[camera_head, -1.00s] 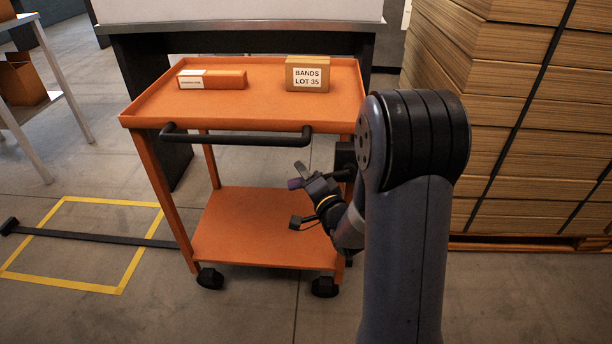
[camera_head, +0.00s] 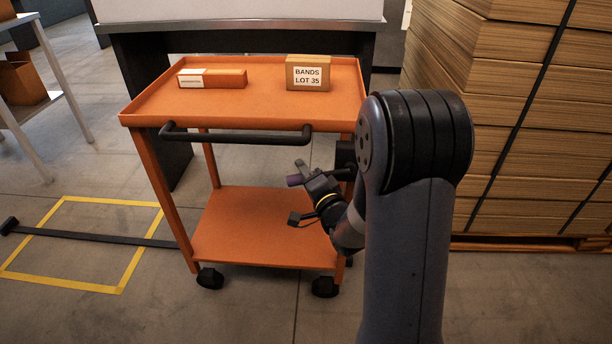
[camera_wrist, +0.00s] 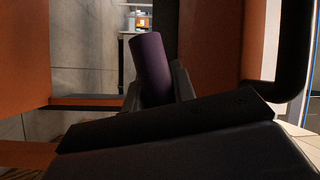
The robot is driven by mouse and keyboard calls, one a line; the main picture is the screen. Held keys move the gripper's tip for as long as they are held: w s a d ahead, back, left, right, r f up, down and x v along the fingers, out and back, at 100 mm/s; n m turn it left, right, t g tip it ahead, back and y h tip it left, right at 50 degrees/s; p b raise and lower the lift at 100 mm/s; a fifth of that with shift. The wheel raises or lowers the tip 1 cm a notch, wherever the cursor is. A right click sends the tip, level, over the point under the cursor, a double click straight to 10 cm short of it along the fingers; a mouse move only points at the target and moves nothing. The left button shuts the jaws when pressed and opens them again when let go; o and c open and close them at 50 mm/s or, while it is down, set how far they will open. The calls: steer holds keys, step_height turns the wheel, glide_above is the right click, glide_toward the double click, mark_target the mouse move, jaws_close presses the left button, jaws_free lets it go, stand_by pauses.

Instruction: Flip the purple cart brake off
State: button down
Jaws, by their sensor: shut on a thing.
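The cart (camera_head: 265,230) is orange, with a top tray, a lower shelf and black casters. The purple brake grip (camera_head: 294,180) is a short rounded cylinder in front of the cart's right side, between the two shelves. In the wrist view the purple grip (camera_wrist: 150,55) sticks up between my fingers. My gripper (camera_head: 306,175) is shut on it, with one finger on each side in the wrist view (camera_wrist: 157,88). The brake's lower part and its mounting are hidden behind my gripper and wrist.
A black push handle (camera_head: 235,138) runs above my gripper along the cart's front. A BANDS box (camera_head: 308,73) and a flat orange box (camera_head: 225,79) lie on the top tray. Stacked cardboard (camera_head: 540,120) stands close on the right.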

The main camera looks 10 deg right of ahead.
step_height(320, 180, up, 6)
steer(key=m+t+h+b, duration=0.1)
steer(key=m+t+b, duration=0.2)
steer(key=m, duration=0.4)
steer(key=shift+d+r+h+b, duration=0.15)
steer(key=shift+h+b, duration=0.15)
steer(key=shift+b, duration=0.5)
steer(key=shift+s, duration=0.1)
steer(key=c, duration=1.2)
jaws_free()
steer(key=shift+o, duration=0.2)
steer(key=shift+r, duration=0.1)
